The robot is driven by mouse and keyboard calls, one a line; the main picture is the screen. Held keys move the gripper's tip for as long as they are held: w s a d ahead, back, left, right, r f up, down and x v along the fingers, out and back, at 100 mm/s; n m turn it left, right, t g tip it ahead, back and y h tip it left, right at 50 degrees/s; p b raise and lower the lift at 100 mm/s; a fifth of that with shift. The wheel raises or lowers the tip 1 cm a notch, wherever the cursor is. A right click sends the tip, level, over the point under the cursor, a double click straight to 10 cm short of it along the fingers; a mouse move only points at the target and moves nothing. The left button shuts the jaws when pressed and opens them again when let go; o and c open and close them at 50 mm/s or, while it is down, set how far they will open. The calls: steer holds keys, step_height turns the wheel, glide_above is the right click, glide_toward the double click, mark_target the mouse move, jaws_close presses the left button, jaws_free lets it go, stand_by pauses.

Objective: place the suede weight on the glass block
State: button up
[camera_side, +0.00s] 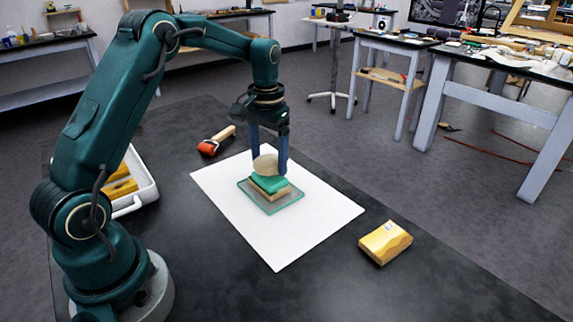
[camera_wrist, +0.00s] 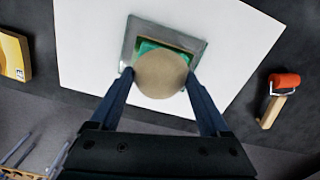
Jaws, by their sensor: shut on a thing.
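The suede weight (camera_side: 265,165) is a round beige piece. My gripper (camera_side: 269,161) is shut on it, one finger on each side, directly over a small stack. The weight also shows between the fingertips in the wrist view (camera_wrist: 160,75). Under it is a green block (camera_side: 269,184), which I take for the glass block; only part of it shows past the weight in the wrist view (camera_wrist: 148,47). The green block sits on a tan piece (camera_side: 276,197), on a clear plate (camera_side: 268,208). Whether the weight touches the green block I cannot tell.
The plate lies on a white sheet (camera_side: 310,222) on the dark table (camera_side: 330,280). A red roller with a wooden handle (camera_side: 210,146) lies behind, left of the sheet. A yellow box (camera_side: 385,242) is at right. A white tray (camera_side: 146,191) with yellow pieces is at left.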

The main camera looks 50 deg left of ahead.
steer(key=shift+f, duration=0.7)
steer(key=shift+f, duration=0.15)
steer(key=o, duration=1.4)
steer(key=shift+o, duration=0.2)
